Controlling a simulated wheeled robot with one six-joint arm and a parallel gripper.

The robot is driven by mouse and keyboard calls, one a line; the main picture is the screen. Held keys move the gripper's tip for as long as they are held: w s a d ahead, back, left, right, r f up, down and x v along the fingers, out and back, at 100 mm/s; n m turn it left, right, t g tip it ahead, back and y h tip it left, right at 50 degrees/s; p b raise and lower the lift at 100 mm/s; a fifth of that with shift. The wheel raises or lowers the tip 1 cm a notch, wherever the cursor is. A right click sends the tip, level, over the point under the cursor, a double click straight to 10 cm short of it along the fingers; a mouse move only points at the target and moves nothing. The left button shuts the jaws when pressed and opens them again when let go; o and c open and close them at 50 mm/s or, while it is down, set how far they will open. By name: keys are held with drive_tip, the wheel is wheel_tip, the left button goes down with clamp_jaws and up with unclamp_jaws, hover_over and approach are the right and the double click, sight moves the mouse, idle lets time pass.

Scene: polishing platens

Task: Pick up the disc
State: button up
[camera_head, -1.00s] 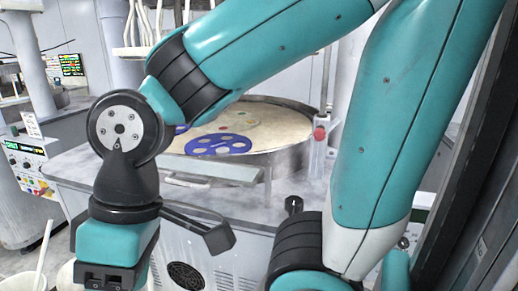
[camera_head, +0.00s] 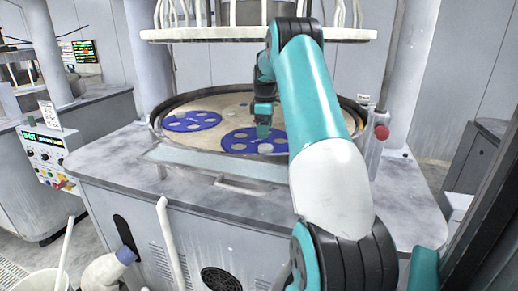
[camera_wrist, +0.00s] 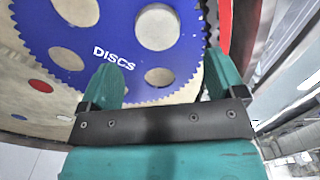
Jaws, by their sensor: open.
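A large blue toothed carrier plate (camera_wrist: 110,20) marked DISCS fills the upper wrist view. It has several round openings; pale round areas show in them, and I cannot tell which hold a disc. A whitish round piece (camera_head: 265,148) shows on the front of the right blue carrier (camera_head: 240,141) in the head view, close to my gripper. My gripper (camera_head: 263,134) points down over that carrier. In the wrist view my gripper (camera_wrist: 163,78) has its fingers apart, with a carrier opening between them and nothing held.
A second blue carrier (camera_head: 191,121) lies on the left of the round platen (camera_head: 225,98), which has a raised rim. A red disc (camera_wrist: 40,86) lies beside the carrier. A white upper plate (camera_head: 200,34) hangs above. A red knob (camera_head: 381,132) stands at right.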

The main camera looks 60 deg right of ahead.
sight(264, 147)
wheel_tip(264, 147, down, 6)
drive_tip(key=p, duration=0.3)
drive_tip(key=shift+d+f, duration=0.1)
drive_tip(key=shift+f, duration=0.4)
drive_tip(key=shift+f, duration=0.1)
drive_tip(key=c, duration=1.1)
